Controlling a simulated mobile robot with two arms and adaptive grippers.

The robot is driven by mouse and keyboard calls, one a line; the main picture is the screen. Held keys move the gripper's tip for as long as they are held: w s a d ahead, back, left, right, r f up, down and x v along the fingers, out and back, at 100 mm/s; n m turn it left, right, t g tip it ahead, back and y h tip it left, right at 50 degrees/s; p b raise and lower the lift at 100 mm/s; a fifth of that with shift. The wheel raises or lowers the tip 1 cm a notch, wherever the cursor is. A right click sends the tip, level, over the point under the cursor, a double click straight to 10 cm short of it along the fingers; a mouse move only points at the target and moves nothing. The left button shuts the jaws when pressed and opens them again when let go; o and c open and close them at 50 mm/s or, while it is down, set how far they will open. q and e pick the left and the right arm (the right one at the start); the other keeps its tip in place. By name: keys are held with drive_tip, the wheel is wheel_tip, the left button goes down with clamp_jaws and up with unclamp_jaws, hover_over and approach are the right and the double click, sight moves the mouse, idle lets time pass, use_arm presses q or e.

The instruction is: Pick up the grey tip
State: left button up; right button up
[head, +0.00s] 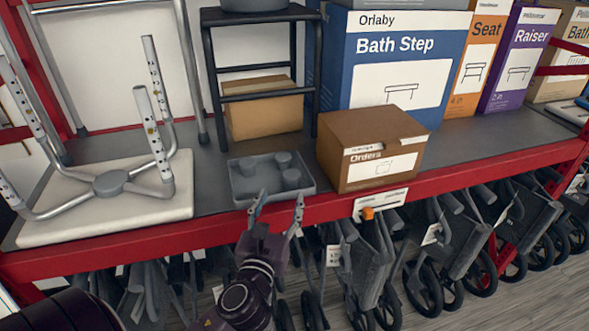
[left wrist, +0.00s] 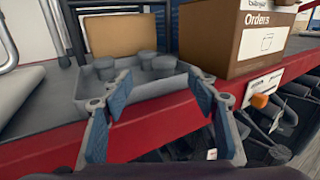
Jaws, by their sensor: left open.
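Several short grey tips (head: 283,159) stand in a shallow grey tray (head: 236,190) on the shelf. They look alike and show again in the left wrist view (left wrist: 105,68), inside the tray (left wrist: 100,107). My left gripper (head: 280,198) is open and empty at the tray's front edge, above the red shelf rail. In the left wrist view its two blue-padded fingers (left wrist: 160,90) are spread wide, with the tips beyond them. I cannot tell whether a finger touches the tray. My right gripper is not in view.
A brown Orders box (head: 364,157) stands right of the tray, and a black step stool (head: 319,90) with a carton (head: 263,112) is behind it. A white stool (head: 105,212) lies upturned at left. Folded wheeled frames hang below.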

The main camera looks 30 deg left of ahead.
sight(291, 176)
use_arm(q)
drive_tip(key=x, duration=0.1)
drive_tip(key=p+x, duration=0.1)
drive_tip(key=x, duration=0.2)
drive_tip(key=shift+w+r, duration=0.25)
drive_tip(key=shift+r, duration=0.15)
drive_tip(key=shift+w+a+f, duration=0.1)
drive_tip(key=shift+w+a, duration=0.05)
drive_tip(key=shift+w, duration=0.1)
drive_tip(key=x, duration=0.1)
drive_tip(key=p+x, duration=0.2)
drive_tip(key=x, duration=0.1)
drive_tip(key=shift+w+d, duration=0.2)
drive_tip(key=shift+w+a+f, duration=0.1)
drive_tip(key=shift+w, duration=0.3)
drive_tip(key=shift+w+a+f, duration=0.1)
drive_tip(key=shift+w+a, duration=0.05)
drive_tip(key=shift+w, duration=0.05)
drive_tip(key=shift+c, duration=0.5)
drive_tip(key=shift+s, duration=0.1)
drive_tip(key=shift+c, duration=1.3)
drive_tip(key=c, duration=0.8)
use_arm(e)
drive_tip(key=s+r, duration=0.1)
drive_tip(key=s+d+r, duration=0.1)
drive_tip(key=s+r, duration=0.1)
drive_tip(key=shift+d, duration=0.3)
